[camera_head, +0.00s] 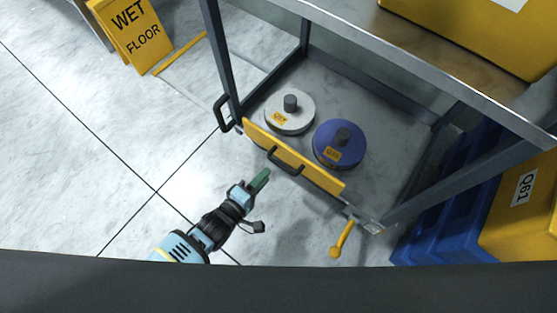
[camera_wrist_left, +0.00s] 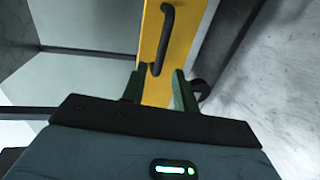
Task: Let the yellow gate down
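The yellow gate (camera_head: 318,174) stands across the front of the cart's lower shelf, with a dark handle (camera_head: 284,163) on its outer face. My left gripper (camera_head: 262,179) is in front of the gate, a little to the left of the handle in the head view. In the left wrist view, the gate (camera_wrist_left: 185,40) and its handle (camera_wrist_left: 166,35) lie beyond the gripper (camera_wrist_left: 160,92). Its two green fingers are apart with nothing seen held between them. Whether they touch the gate I cannot tell. My right gripper is not in view.
Behind the gate, a white spool (camera_head: 302,117) and a blue spool (camera_head: 350,153) lie on the shelf. A yellow lever (camera_head: 341,241) sticks out at the cart's front corner. Blue and yellow bins (camera_head: 519,222) stand right. A wet floor sign (camera_head: 133,40) is at upper left. Floor left is clear.

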